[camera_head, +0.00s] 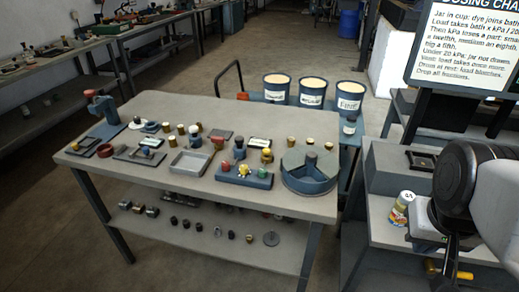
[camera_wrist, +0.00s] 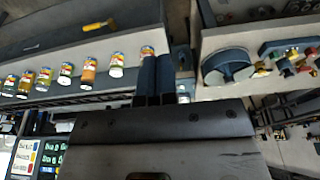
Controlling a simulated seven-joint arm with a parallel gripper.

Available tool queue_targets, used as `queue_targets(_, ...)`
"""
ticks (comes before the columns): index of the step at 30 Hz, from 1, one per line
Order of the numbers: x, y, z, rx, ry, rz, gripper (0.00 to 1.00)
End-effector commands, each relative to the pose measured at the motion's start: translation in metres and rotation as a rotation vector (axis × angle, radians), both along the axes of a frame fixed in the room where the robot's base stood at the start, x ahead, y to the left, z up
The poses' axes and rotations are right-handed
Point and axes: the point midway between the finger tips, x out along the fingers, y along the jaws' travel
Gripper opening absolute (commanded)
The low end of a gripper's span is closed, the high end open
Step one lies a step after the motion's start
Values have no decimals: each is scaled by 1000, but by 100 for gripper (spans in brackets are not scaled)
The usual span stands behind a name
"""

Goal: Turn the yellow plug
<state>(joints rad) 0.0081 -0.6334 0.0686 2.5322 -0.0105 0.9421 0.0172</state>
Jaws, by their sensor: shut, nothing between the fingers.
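A blue-grey block (camera_head: 243,179) on the near side of the workbench carries small coloured plugs: a red one at left, a yellow one (camera_head: 244,171) in the middle and a green one at right. A similar coloured group shows small at the right of the wrist view, where I cannot tell the yellow plug clearly. A separate yellow handle (camera_head: 460,274) sticks out low at the right; a yellow handle also shows in the wrist view (camera_wrist: 98,25). My gripper (camera_wrist: 157,60) is shut and empty, its dark fingers side by side, well apart from the block.
A round divided blue-grey tray (camera_head: 309,183) stands beside the block. Small weights and trays crowd the workbench (camera_head: 190,105). Several labelled tins (camera_wrist: 88,70) line a ledge in the wrist view. Buckets (camera_head: 312,92) stand behind. A sign (camera_head: 465,45) rises at the right.

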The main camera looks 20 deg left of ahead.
Motion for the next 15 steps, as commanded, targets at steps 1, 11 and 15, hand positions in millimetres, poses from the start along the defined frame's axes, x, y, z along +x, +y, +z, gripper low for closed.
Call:
queue_targets(1, 0, 0, 0, 0, 0, 0, 0)
queue_targets(11, 5, 2, 1, -2, 3, 16, 35)
queue_targets(15, 17, 8, 4, -8, 11, 61, 55)
